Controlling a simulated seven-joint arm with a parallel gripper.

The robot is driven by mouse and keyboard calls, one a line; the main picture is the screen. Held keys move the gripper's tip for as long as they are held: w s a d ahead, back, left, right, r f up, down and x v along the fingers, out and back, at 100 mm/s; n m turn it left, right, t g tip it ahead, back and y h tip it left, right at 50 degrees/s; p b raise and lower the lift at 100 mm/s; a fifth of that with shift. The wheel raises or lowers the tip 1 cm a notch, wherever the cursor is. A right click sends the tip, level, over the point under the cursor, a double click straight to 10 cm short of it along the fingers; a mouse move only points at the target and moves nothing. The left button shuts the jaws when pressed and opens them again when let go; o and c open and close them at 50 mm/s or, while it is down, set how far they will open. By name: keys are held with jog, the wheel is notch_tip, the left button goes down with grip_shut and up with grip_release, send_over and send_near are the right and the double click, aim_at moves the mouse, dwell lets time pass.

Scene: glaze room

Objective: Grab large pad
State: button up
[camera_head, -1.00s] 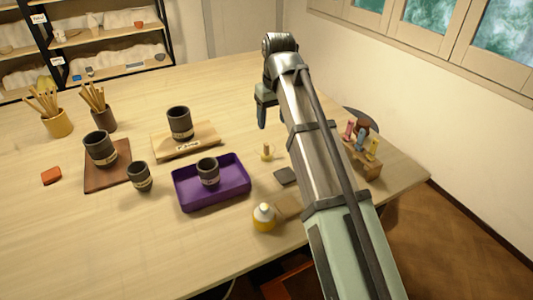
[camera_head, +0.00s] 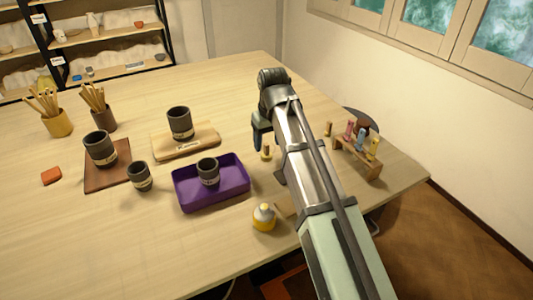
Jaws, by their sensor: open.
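My gripper (camera_head: 261,139) hangs fingers-down over the table, right of the purple tray (camera_head: 222,203) and close to a small yellowish stamp-like piece (camera_head: 266,154). It is open, and I see nothing held in it. No thing is plainly marked as the large pad. A flat tan-brown piece (camera_head: 286,207) lies beside the yellow bottle (camera_head: 264,217), partly hidden by my arm. A dark grey square pad seen earlier is now hidden behind my arm. A small orange-red block (camera_head: 51,176) lies at the far left.
Dark cups stand on a brown board (camera_head: 107,180), on a light wooden board (camera_head: 186,143), in the tray, and one (camera_head: 139,177) on the bare table. Brush pots (camera_head: 57,124) stand at the back left. A wooden rack (camera_head: 359,158) with coloured pieces stands right of my arm.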

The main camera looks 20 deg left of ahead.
aim_at(267, 144)
jog(key=shift+w+a+f, duration=0.15)
jog(key=shift+f, duration=0.65)
jog(key=shift+w+a+f, duration=0.1)
jog(key=shift+a+f, duration=0.05)
jog(key=shift+f, duration=0.6)
jog(key=shift+w+a+f, duration=0.15)
jog(key=shift+f, duration=0.65)
jog(key=shift+c, duration=0.3)
jog(key=c, duration=1)
